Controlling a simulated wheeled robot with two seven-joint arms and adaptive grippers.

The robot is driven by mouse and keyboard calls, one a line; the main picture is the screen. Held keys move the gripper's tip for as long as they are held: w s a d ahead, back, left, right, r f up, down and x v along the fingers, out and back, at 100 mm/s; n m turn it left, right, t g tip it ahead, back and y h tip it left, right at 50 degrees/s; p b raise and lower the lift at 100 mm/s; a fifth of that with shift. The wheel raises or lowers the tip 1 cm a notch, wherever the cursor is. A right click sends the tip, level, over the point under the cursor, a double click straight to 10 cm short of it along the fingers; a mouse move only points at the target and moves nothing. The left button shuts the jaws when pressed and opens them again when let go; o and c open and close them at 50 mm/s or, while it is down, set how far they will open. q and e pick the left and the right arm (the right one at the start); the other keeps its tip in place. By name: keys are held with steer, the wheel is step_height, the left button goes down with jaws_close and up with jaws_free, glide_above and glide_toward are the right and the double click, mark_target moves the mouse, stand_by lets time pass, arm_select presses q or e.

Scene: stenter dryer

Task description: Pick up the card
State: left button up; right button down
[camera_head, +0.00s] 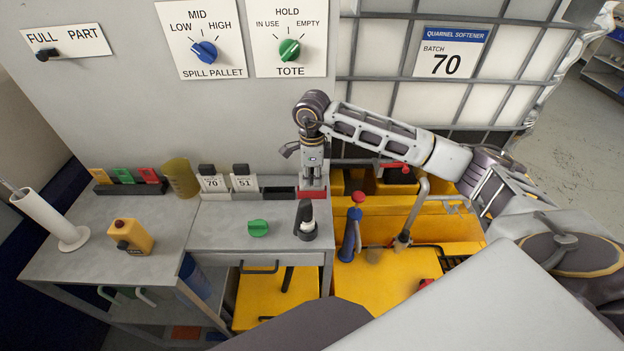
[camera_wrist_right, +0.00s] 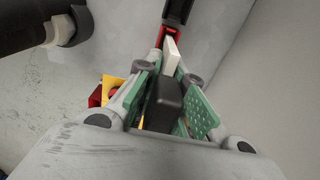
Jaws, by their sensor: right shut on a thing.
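My right gripper (camera_head: 313,180) points straight down at the back of the grey bench, over a red holder (camera_head: 313,194). In the right wrist view its green-padded fingers (camera_wrist_right: 170,85) are shut on the black grip (camera_wrist_right: 163,105) of a card, and the card's white part (camera_wrist_right: 172,50) shows beyond the fingertips. In the head view that card is hidden by the gripper. I cannot tell whether its lower edge is in the holder. Two other white cards, marked 70 (camera_head: 212,184) and 51 (camera_head: 244,184), stand upright to the left. My left gripper is out of view.
A dark empty-looking holder (camera_head: 279,193) is beside the red one. A yellow bottle (camera_head: 130,236) is at left. A yellow pallet (camera_head: 395,280) with a blue pump (camera_head: 350,240) is at right.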

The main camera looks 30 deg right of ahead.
steer(key=shift+r, duration=0.15)
steer(key=shift+r+b, duration=0.95)
steer(key=shift+r, duration=3.85)
steer(key=shift+r+p, duration=0.3)
steer(key=shift+p, duration=0.2)
